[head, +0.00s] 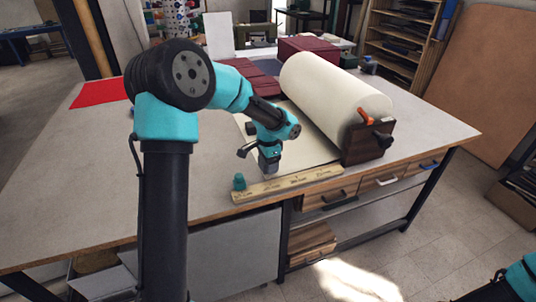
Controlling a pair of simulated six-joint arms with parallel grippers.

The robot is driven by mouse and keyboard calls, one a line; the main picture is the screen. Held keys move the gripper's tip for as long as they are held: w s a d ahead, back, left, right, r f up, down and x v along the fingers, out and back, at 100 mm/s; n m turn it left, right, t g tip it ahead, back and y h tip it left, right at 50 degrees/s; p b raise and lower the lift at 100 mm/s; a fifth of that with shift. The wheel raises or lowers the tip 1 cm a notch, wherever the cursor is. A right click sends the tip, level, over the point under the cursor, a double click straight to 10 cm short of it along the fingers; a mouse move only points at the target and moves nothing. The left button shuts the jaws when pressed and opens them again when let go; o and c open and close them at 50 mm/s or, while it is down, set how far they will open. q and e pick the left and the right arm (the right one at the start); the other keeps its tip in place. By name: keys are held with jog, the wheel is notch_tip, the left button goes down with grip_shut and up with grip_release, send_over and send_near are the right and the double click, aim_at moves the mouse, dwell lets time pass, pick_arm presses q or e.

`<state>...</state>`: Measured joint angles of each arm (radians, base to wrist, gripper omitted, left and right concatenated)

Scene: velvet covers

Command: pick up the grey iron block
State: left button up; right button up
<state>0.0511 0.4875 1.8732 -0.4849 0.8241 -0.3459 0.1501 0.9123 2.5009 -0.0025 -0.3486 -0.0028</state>
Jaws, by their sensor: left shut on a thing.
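My left gripper (268,158) is low over the worktable, just behind a wooden ruler. It is shut on a small grey block (269,163), which looks like the grey iron block. Most of the block is hidden by the gripper, and I cannot tell whether it touches the surface below. A bit of my right arm shows at the lower right corner, with its gripper out of view.
The wooden ruler (287,184) lies along the table's (170,190) front edge, with a small teal object (239,182) at its left end. A large cream roll (335,92) in a wooden holder (370,143) stands to the right. Dark red folded cloth (255,82) lies behind.

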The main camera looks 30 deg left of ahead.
pick_arm(q)
jog(key=shift+s+d+r, duration=0.1)
jog(key=shift+s+d, duration=0.35)
jog(key=shift+s, duration=0.3)
jog(key=shift+s+d+r, duration=0.1)
jog(key=shift+s+d, duration=0.35)
jog(key=shift+s, duration=0.3)
jog(key=shift+s+d+r, duration=0.1)
jog(key=shift+s+d, duration=0.35)
jog(key=shift+s, duration=0.3)
jog(key=shift+a, duration=0.1)
